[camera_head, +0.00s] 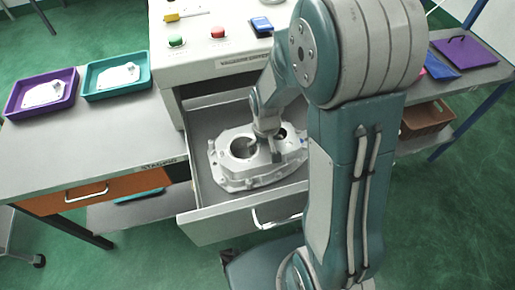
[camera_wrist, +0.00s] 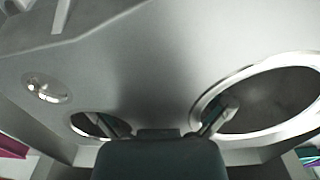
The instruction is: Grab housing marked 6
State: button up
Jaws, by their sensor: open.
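A pale grey cast housing (camera_head: 230,172) with two round bores lies in the pulled-out drawer (camera_head: 203,228) of the white cabinet. In the wrist view the housing (camera_wrist: 150,65) fills most of the picture, with a large bore at right and a smaller one at left. I cannot read a number on it. My gripper (camera_head: 272,150) is down at the housing, between the two bores. In the wrist view my gripper (camera_wrist: 166,126) is open, with one finger at each bore and the wall between them. My arm hides the housing's right end in the head view.
A purple tray (camera_head: 14,106) and a teal tray (camera_head: 90,92), each with a pale part, stand on the left bench. Buttons sit on the cabinet top (camera_head: 203,50) above the drawer. A brown basket (camera_head: 425,120) is at right. The drawer walls surround the housing.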

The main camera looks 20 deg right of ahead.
jog(key=shift+a+r, duration=0.1)
jog(key=shift+a, duration=0.05)
jog(key=c, duration=1.2)
jog(key=shift+c, duration=0.2)
